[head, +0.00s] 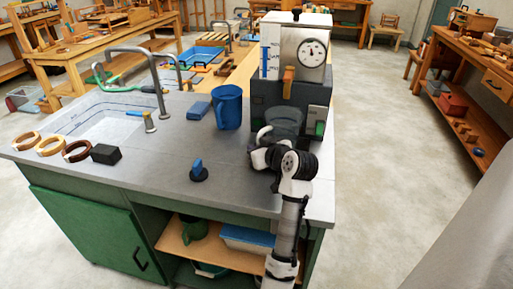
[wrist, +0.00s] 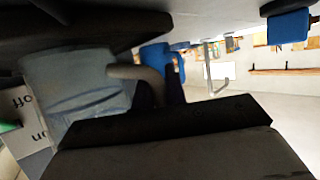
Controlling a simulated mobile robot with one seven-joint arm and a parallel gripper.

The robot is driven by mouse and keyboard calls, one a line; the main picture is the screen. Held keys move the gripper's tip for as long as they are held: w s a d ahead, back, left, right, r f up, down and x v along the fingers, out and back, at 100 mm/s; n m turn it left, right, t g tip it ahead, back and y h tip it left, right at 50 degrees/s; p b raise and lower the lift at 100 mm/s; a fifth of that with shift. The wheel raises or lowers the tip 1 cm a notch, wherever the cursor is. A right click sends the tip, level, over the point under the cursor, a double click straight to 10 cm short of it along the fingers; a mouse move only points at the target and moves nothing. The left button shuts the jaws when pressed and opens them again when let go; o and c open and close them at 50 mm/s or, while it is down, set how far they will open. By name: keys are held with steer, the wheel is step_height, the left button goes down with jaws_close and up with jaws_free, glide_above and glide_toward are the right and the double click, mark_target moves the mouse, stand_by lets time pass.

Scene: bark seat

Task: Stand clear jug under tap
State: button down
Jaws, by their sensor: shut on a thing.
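The clear jug (head: 284,121) is in front of the dark lower body of the boiler, below the tap's wooden handle (head: 289,76) in the head view. My gripper (head: 268,152) is at its near side, shut on it; the jug's pale handle (head: 263,135) points left. In the upside-down wrist view the clear jug (wrist: 75,88) fills the left, between my dark fingers (wrist: 115,80), with its handle beside them. The exact grip spot, the jug's base and the tap's outlet are hidden, so I cannot tell whether the jug touches a surface.
The boiler (head: 305,50) has a round gauge. A blue jug (head: 229,107) and blue block (head: 198,111) stand left of it. A blue-topped black knob (head: 198,172) is near the counter's front. The sink (head: 105,117), rings and black block (head: 105,154) are further left.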

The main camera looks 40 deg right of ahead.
steer(key=shift+f, duration=0.1)
steer(key=c, duration=1.4)
jaws_free()
steer(key=shift+o, duration=0.2)
steer(key=shift+s, duration=0.1)
steer(key=b+v, duration=0.2)
steer(key=v, duration=1.1)
steer(key=shift+s+r, duration=0.3)
